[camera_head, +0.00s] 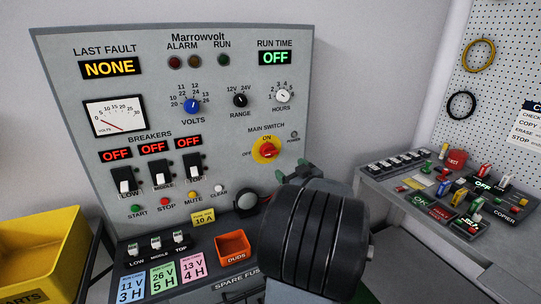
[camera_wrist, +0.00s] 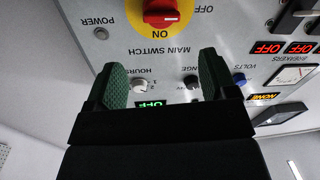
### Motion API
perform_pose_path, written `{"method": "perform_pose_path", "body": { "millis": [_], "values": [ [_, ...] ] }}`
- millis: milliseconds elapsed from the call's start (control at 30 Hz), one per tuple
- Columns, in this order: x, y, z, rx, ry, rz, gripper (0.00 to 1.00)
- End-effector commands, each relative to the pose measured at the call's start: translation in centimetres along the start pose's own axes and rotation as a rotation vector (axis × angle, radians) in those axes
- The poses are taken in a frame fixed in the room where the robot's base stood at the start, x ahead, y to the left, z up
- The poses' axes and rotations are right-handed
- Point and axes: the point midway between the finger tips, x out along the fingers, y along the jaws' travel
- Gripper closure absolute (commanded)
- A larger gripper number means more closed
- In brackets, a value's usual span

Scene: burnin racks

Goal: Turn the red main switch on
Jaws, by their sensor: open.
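The red main switch (camera_head: 266,150) is a rotary knob on a yellow disc, on the right side of the grey panel. OFF is marked at its left and ON above it. In the wrist view, which is upside down, the red knob (camera_wrist: 163,13) is cut by the top edge, and its grip seems to lie crosswise, along the OFF side. The power lamp (camera_head: 294,134) beside it looks grey and unlit. My gripper (camera_head: 294,172) is open and empty, just below and right of the switch. Its green-padded fingers (camera_wrist: 162,62) stand apart, with the knob beyond their tips.
The panel (camera_head: 215,75) also carries breakers (camera_head: 158,175), a blue volts knob (camera_head: 192,105) and coloured buttons. An orange duds bin (camera_head: 233,247) stands on the ledge below. A yellow parts bin (camera_head: 40,255) is at left. A second console (camera_head: 400,190) stands at right.

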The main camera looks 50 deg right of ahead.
Motion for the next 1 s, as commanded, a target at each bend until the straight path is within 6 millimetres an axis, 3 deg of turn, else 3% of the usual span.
{"method": "perform_pose_path", "body": {
  "millis": [400, 600, 1000],
  "values": [
    [7.7, -0.1, -0.1, 0.0, 0.002, -0.005, 0.21],
    [10.7, -0.1, -0.1, 0.0, 0.002, -0.004, 0.21],
    [12.9, -0.1, -0.1, -0.001, 0.002, -0.002, 0.21]
  ]
}}
